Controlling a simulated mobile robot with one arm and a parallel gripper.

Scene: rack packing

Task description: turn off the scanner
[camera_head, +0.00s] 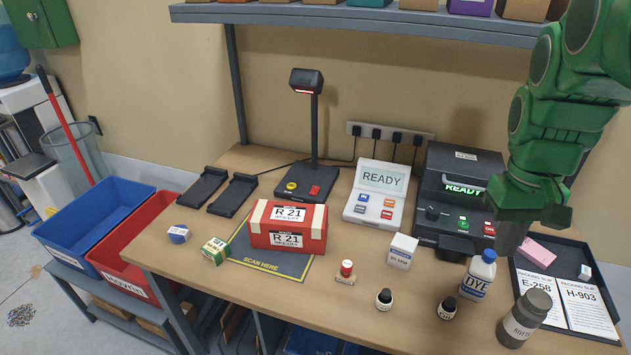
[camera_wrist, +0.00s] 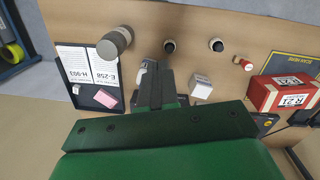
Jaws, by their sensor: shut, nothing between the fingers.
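The scanner (camera_head: 306,82) is a black head on a dark post, with a red strip lit under the head. Its base (camera_head: 305,187) stands on the bench behind the red R 21 box and carries a yellow button (camera_head: 291,186) and a red switch (camera_head: 314,190). My gripper (camera_head: 508,240) is shut and empty, far to the right of the scanner, above the bench near the dye bottle and black printer. In the wrist view the shut fingers (camera_wrist: 154,85) point over the bench. I cannot make out the scanner clearly there.
The red R 21 box (camera_head: 288,238) sits on the scan mat (camera_head: 270,265) in front of the scanner. A grey console (camera_head: 378,212) and black printer (camera_head: 455,235), both reading READY, stand between scanner and gripper. Small bottles and boxes dot the front; a shelf (camera_head: 370,15) hangs above.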

